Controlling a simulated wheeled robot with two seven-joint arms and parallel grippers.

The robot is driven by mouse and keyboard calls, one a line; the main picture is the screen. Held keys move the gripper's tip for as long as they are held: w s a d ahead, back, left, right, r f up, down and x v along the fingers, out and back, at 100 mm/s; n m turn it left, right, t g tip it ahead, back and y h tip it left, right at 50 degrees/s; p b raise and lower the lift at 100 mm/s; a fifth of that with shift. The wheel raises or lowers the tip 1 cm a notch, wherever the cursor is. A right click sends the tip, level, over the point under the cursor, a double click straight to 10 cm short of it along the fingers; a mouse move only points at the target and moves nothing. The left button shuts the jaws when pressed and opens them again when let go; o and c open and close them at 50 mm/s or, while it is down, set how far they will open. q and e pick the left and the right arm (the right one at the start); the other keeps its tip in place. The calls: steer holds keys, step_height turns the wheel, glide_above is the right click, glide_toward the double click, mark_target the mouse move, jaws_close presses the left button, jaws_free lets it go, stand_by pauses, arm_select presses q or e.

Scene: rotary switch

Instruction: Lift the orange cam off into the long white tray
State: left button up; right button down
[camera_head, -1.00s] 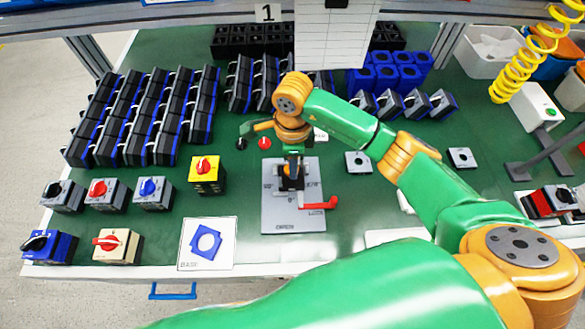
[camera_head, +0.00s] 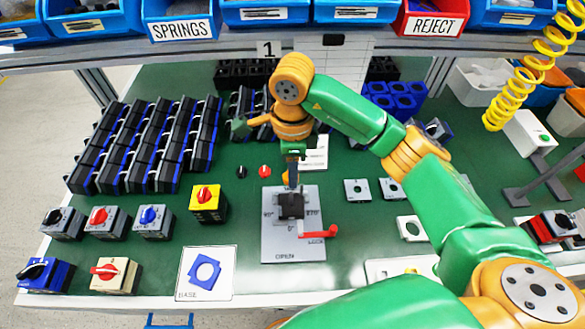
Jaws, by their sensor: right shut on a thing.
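My right gripper (camera_head: 291,182) points straight down above the grey fixture plate (camera_head: 273,245). It is shut on the orange cam (camera_head: 286,178), of which only a small orange patch shows between and beside the fingers. A black switch body (camera_head: 291,206) sits on the plate just below the fingertips; whether the cam is clear of it cannot be told. A red lock handle (camera_head: 318,234) lies at the plate's right. The long white tray (camera_head: 382,269) is at the front right, partly covered by my right arm. My left gripper is not in view.
Small grey square parts (camera_head: 357,190) lie right of the plate. A yellow switch with a red knob (camera_head: 207,203) stands to its left. A white card with a blue base drawing (camera_head: 207,273) lies at the front. Green mat is clear between plate and tray.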

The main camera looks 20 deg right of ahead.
step_height(320, 180, up, 7)
steer(key=p, duration=0.4)
steer(key=shift+f+p, duration=0.15)
steer(key=shift+p, duration=0.15)
stand_by(0.3)
